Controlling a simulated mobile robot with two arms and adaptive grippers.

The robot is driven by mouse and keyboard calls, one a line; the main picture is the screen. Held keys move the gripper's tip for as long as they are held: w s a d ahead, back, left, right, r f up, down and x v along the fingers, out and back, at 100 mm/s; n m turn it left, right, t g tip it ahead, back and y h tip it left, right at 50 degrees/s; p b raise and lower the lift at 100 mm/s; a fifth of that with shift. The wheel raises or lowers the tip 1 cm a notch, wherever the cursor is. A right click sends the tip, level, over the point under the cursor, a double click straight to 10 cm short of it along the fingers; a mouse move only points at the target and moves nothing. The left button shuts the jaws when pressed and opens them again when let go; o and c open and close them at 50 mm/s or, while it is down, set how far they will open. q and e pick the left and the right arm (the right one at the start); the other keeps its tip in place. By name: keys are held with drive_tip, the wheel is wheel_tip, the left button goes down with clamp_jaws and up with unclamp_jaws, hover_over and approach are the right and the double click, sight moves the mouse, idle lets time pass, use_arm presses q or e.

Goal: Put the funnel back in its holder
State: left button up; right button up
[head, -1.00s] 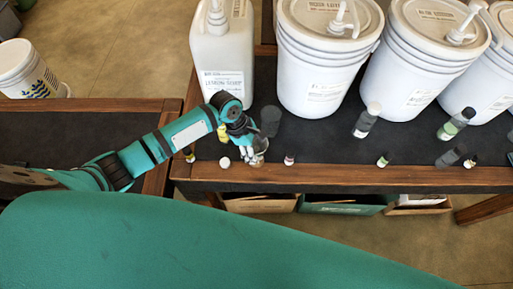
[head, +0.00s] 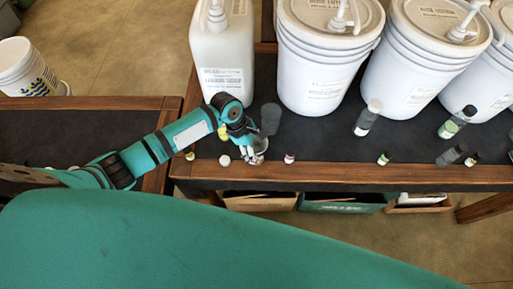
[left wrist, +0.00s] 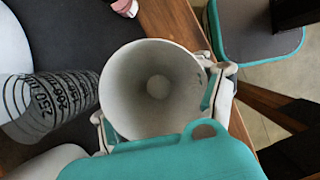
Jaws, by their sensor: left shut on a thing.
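My left gripper (head: 254,152) is shut on the funnel, just above the front edge of the dark-topped bench. In the left wrist view the funnel (left wrist: 150,85) is a pale grey cone, its wide mouth facing the camera and a small round opening deep inside. The fingers of the left gripper (left wrist: 165,105) show on both sides of its rim. In the head view the gripper mostly hides the funnel. I cannot make out a holder for it in either view. My right gripper is not in view.
A clear measuring cylinder (left wrist: 48,105) stands close beside the funnel. A white jug (head: 222,55) and white pump buckets (head: 325,70) stand behind. Small bottles, one pink-capped (head: 290,158), line the front of the bench (head: 335,150). Boxes (head: 342,205) sit below its front edge.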

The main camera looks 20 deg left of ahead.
use_arm(q)
drive_tip(key=shift+f, duration=0.6)
drive_tip(key=o, duration=1.4)
drive_tip(key=v, duration=1.2)
